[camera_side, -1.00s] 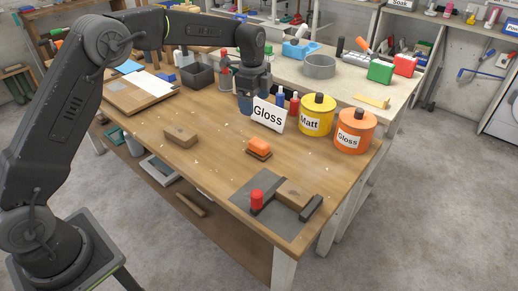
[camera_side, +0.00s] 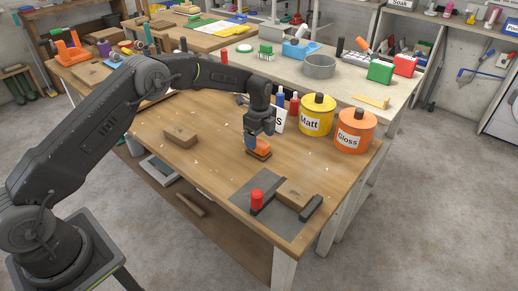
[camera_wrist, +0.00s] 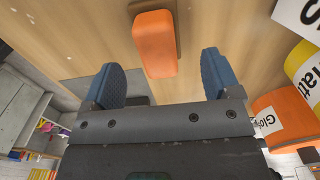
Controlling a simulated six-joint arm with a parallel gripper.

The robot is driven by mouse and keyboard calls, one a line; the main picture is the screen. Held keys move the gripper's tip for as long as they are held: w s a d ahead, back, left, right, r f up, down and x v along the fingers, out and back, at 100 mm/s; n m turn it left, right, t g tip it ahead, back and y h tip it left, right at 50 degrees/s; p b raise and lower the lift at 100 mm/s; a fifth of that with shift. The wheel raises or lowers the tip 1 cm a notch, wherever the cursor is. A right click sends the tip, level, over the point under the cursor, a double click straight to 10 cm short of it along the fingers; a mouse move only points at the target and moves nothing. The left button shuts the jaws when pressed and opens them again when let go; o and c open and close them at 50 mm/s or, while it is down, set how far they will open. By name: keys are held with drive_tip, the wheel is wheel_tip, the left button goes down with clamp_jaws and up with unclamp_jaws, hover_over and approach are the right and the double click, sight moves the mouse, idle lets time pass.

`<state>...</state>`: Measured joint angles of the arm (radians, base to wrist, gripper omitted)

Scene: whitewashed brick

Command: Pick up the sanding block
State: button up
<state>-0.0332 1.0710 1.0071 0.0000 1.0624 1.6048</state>
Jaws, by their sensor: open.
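The sanding block (camera_side: 261,151) has an orange top on a dark base and sits on the wooden workbench, partly hidden by my gripper. In the wrist view its orange grip (camera_wrist: 155,43) shows in front of the fingers, roughly centred between them. My gripper (camera_side: 252,141) is just above the block in the side view, pointing down. Its two blue fingers are spread apart and empty in the wrist view (camera_wrist: 162,72). I cannot tell whether the fingertips touch the block.
A wooden block (camera_side: 180,136) lies left.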

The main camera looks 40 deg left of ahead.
sight(259, 142)
wheel_tip(259, 142, down, 5)
drive_tip(key=shift+a+f, duration=0.1)
drive_tip(key=shift+a, duration=0.05)
drive_tip(key=shift+c, duration=0.5)
drive_tip(key=c, duration=1)
drive_tip(key=shift+o, duration=0.2)
drive_tip(key=shift+r, duration=0.55)
wheel_tip(259, 142, up, 4)
drive_tip(key=shift+s+a+f, duration=0.1)
drive_tip(key=shift+a, duration=0.05)
drive_tip(key=s+a+r, duration=0.5)
drive_tip(key=a+r, duration=0.1)
drive_tip(key=a, duration=0.4)
drive_tip(key=shift+s+r, duration=0.2)
drive_tip(key=shift+s, duration=0.05)
